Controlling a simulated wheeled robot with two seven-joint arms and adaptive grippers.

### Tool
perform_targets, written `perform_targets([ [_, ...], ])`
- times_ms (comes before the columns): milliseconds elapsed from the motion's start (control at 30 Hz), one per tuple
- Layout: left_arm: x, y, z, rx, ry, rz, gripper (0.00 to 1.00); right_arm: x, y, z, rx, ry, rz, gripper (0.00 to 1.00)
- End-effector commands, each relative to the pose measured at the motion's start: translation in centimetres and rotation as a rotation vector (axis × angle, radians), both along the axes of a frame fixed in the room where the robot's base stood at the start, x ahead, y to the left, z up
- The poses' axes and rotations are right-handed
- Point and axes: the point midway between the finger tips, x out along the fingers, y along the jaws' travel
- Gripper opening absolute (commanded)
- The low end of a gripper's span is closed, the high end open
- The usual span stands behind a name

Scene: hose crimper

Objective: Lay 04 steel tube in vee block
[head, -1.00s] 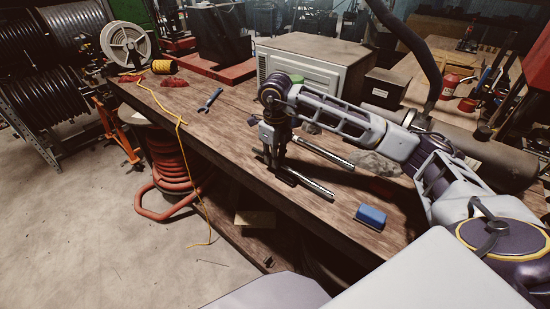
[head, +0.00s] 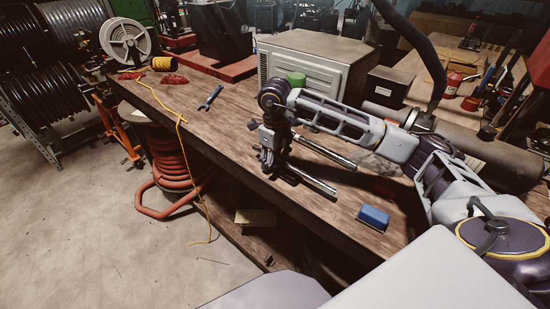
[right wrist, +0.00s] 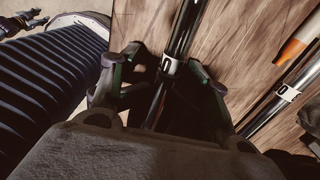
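A dark steel tube (head: 318,185) lies low over the bench, its shiny end pointing to the front right. In the right wrist view this tube (right wrist: 185,28) runs between my fingertips and carries a white label that I cannot fully read. My right gripper (head: 268,165) points down over the tube's far end. In the wrist view the gripper's (right wrist: 168,72) fingers are apart, with gaps on both sides of the tube. Dark parts lie under the tube at the gripper; I cannot tell the vee block's shape. My left gripper is not in view.
A second labelled tube (head: 325,151) lies behind, roughly parallel. A blue block (head: 373,218) lies near the bench's front edge. A blue wrench (head: 210,97) lies to the left. A grey box-shaped machine (head: 310,65) stands behind. The bench between wrench and gripper is clear.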

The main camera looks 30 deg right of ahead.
Motion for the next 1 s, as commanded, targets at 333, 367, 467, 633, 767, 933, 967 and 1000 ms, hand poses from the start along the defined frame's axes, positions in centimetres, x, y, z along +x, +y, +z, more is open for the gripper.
perform_targets([
  [333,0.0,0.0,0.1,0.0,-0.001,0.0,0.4,0.1,-0.2,0.2,-0.004,-0.003,-0.003,0.41],
  [367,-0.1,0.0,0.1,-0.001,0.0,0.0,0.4,0.1,-0.2,0.2,-0.004,-0.003,-0.002,0.41],
  [467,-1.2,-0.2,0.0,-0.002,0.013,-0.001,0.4,0.1,-0.3,0.3,-0.005,-0.003,-0.003,0.41],
  [633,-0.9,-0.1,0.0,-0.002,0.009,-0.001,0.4,0.1,-0.3,0.9,-0.005,-0.004,-0.003,0.41],
  [767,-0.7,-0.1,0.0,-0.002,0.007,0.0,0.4,0.2,-0.2,2.0,-0.003,-0.008,-0.002,0.41],
  [933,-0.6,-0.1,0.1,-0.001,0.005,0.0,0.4,0.2,-0.1,4.2,-0.002,-0.008,-0.001,0.41],
  [967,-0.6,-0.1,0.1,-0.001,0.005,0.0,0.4,0.2,-0.1,4.6,-0.003,-0.009,-0.001,0.41],
  [1000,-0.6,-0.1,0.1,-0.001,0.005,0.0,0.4,0.2,-0.1,5.2,-0.003,-0.009,-0.001,0.41],
])
